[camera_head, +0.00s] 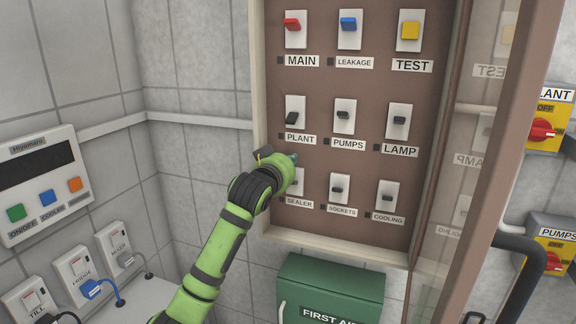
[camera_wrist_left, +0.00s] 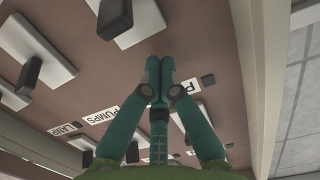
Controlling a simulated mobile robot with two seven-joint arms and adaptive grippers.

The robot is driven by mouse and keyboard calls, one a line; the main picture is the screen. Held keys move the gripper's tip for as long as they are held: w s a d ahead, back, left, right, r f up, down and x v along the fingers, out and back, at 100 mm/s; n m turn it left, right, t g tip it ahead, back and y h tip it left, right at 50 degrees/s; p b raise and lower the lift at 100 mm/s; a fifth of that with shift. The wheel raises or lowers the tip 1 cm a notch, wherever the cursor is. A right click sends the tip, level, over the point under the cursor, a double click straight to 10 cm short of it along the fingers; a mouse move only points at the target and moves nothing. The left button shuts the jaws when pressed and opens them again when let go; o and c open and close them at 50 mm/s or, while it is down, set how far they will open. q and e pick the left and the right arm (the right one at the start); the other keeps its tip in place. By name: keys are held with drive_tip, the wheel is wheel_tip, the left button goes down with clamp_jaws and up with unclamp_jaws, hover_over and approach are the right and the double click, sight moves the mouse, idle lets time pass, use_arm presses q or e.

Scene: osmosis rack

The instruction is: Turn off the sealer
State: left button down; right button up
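The SEALER switch plate (camera_head: 299,184) is at the lower left of the brown panel, above its SEALER label (camera_head: 299,203). My left gripper (camera_head: 293,158) is at the top of this plate in the head view and hides the switch's lever there. In the left wrist view, which sees the panel upside down, the fingers (camera_wrist_left: 158,74) are together and look empty. They are just beyond a pale switch plate, likely the sealer's, with a dark lever (camera_wrist_left: 115,17). The fingertips seem apart from that lever; whether they touch the panel I cannot tell. My right gripper is not in view.
The PLANT switch (camera_head: 293,115) is just above my gripper; the SOCKETS (camera_head: 338,190) and COOLING (camera_head: 387,196) switches are to the right. The cabinet's left frame (camera_head: 258,110) is close beside my wrist. A glass door (camera_head: 465,150) stands open at right. A green first-aid box (camera_head: 330,285) hangs below.

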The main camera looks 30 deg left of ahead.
use_arm(q)
drive_tip(key=f, duration=0.1)
drive_tip(key=s+f, duration=0.1)
drive_tip(key=f+p, duration=0.1)
drive_tip(key=shift+s+d, duration=0.2)
drive_tip(key=shift+s, duration=0.15)
